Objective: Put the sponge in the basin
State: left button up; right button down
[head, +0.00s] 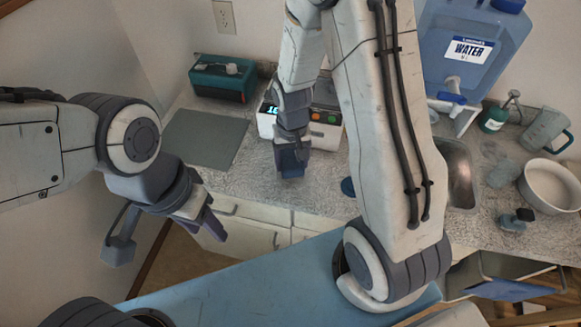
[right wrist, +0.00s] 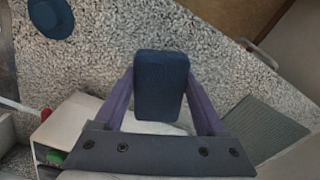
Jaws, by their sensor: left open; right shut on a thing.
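A dark blue sponge (right wrist: 162,87) is held between the two fingers of my right gripper (right wrist: 161,100) in the right wrist view. In the head view my right gripper (head: 292,150) is over the counter, in front of the white device, with the sponge (head: 291,168) at its tip. A white round basin (head: 552,187) stands on the counter at the far right, well apart from the sponge. My left gripper (head: 204,218) is open and empty at the left, in front of the cabinets.
A metal sink (head: 461,180) is partly hidden behind my right arm. A water container (head: 465,50), a green bottle (head: 493,119) and a pitcher (head: 545,130) stand at the back right. A grey mat (head: 205,138) and a teal box (head: 222,80) are at left. A blue round thing (right wrist: 50,18) lies nearby.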

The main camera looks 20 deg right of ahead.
jog(key=shift+w+a+f, duration=0.1)
jog(key=shift+w+f, duration=0.1)
jog(key=shift+f+p, duration=0.45)
jog(key=shift+f, duration=1.5)
jog(key=shift+f, duration=0.1)
jog(key=shift+f, duration=0.15)
grip_release()
